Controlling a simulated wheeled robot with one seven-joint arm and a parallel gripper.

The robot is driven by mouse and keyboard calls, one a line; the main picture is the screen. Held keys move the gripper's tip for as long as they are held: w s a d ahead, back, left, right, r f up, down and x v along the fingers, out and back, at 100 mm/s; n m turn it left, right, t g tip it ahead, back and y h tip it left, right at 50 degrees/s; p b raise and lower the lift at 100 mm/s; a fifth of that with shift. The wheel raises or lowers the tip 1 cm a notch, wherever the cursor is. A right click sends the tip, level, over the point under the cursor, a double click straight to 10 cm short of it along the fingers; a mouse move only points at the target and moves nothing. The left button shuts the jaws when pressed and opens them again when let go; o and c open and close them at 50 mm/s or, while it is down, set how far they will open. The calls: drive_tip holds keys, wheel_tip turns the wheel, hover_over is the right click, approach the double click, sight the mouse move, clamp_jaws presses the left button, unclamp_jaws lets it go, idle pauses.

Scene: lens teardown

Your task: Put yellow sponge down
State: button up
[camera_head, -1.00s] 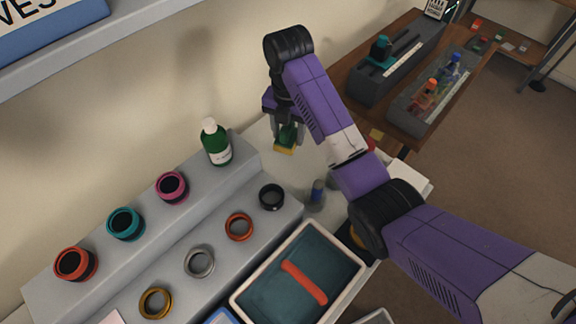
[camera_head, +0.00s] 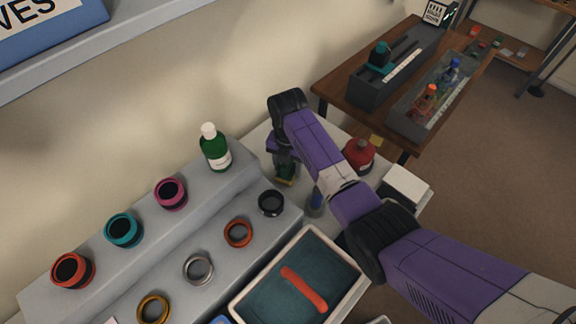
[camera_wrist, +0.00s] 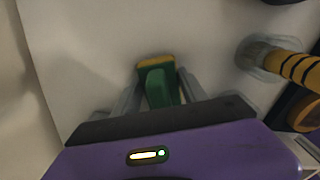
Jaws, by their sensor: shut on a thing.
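My gripper (camera_head: 286,170) is shut on the yellow sponge (camera_head: 284,182), low over the white table behind the grey stepped stand. The wrist view shows the sponge's yellow edge (camera_wrist: 155,58) and its green upper part (camera_wrist: 158,88) between the two grey fingers. The sponge is at or just above the table top; I cannot tell whether it touches.
A green bottle (camera_head: 215,148) stands on the upper step to the left. A blue-topped item (camera_head: 315,203) stands close on the right. A red container (camera_head: 359,154) and a white box (camera_head: 404,187) stand farther right. A tray (camera_head: 240,297) lies in front.

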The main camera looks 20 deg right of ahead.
drive_tip(key=o, duration=1.3)
drive_tip(key=shift+f, duration=0.1)
wheel_tip(320, 180, up, 12)
drive_tip(key=shift+r+b, duration=0.15)
drive_tip(key=shift+b, duration=0.25)
